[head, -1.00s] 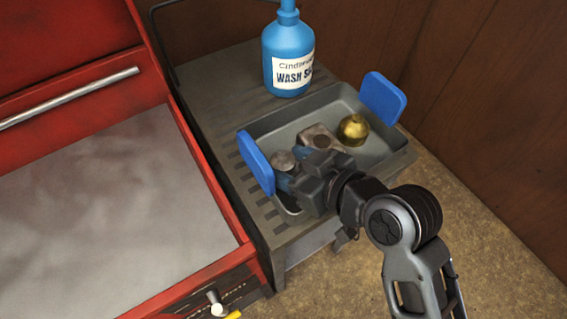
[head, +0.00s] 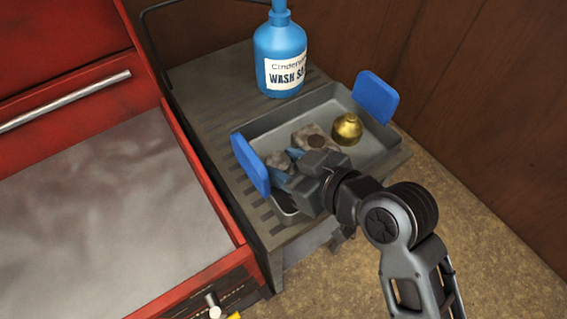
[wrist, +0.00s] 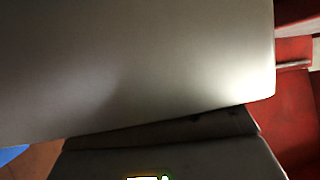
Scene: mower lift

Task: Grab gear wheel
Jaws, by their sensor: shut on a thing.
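A small grey metal piece (head: 278,160), which looks like the gear wheel, is at the left end of the grey tray (head: 395,160) in the head view. My gripper (head: 286,166) reaches into the tray from the right, and its blue-tipped fingers are shut on this piece. The gripper body hides part of it, so its teeth do not show. In the wrist view a large smooth grey surface (wrist: 130,65) fills most of the picture; I cannot tell what it is.
The tray has blue handles (head: 251,164) (head: 377,97) at both ends. A grey block (head: 312,137) and a brass part (head: 347,128) lie in it, close to my gripper. A blue wash bottle (head: 280,55) stands behind on the slatted side table. A red tool chest (head: 205,170) is at left.

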